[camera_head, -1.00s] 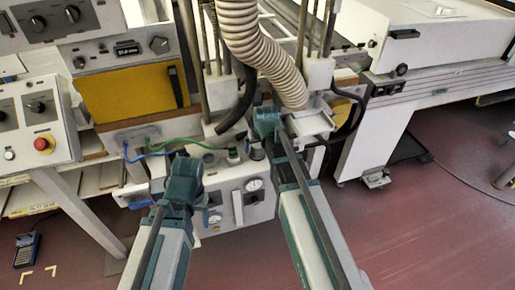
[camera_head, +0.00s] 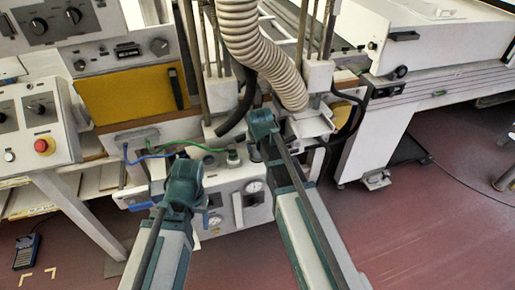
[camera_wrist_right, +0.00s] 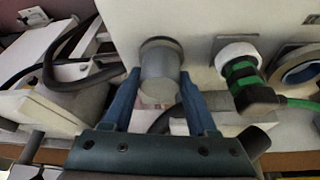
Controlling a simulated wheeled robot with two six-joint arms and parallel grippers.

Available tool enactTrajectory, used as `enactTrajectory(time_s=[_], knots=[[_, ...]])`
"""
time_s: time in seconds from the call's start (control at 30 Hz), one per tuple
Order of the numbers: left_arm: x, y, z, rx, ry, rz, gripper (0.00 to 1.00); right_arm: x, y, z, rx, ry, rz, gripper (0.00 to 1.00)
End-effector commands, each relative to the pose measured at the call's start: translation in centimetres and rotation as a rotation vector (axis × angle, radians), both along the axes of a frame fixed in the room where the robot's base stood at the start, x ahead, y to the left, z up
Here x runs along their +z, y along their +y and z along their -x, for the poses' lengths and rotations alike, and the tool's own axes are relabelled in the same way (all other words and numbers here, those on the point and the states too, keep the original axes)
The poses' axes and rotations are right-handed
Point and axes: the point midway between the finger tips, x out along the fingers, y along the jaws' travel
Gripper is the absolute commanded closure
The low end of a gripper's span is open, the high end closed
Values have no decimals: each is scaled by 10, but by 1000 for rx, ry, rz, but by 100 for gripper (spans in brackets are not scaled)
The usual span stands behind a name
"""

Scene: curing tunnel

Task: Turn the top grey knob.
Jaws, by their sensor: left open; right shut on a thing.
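A grey cylindrical knob (camera_wrist_right: 160,75) sticks out from a pale panel in the right wrist view. My right gripper (camera_wrist_right: 160,98) has its two blue fingers on either side of it and is shut on it. I cannot tell whether other grey knobs sit below it. In the head view my right gripper (camera_head: 262,122) is at the front of the machine below the ribbed hose, and its fingertips and the knob are hidden there. My left gripper (camera_head: 182,165) is open in front of the lower panel, apart from the knob, its fingertips hard to make out.
A ribbed hose (camera_head: 262,50) hangs above my right gripper. Gauges (camera_head: 254,187) sit on the panel below. A red button (camera_head: 42,146) is at the left.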

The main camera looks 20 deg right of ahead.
Motion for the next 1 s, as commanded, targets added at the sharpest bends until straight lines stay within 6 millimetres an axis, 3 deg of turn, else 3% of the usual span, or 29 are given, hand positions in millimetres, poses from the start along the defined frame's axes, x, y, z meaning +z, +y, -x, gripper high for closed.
enactTrajectory(time_s=[0.27, 0.3, 0.43, 0.77, 1.0], knots=[[0, 0, 0, 0, 0, 0, 35, 0, 0, 0, -2, 0, 0, 97], [0, 0, 0, 0, 0, 0, 35, 0, 0, 0, -2, 0, 0, 34], [0, 0, 0, 0, 0, 0, 35, 0, 0, 0, -2, 0, 0, 12], [1, 0, 0, 0, 0, 0, 35, 1, 0, 0, -1, 0, 1, 12], [14, 0, 0, 0, 0, 0, 35, 14, 1, 5, -1, 0, 1, 12]])
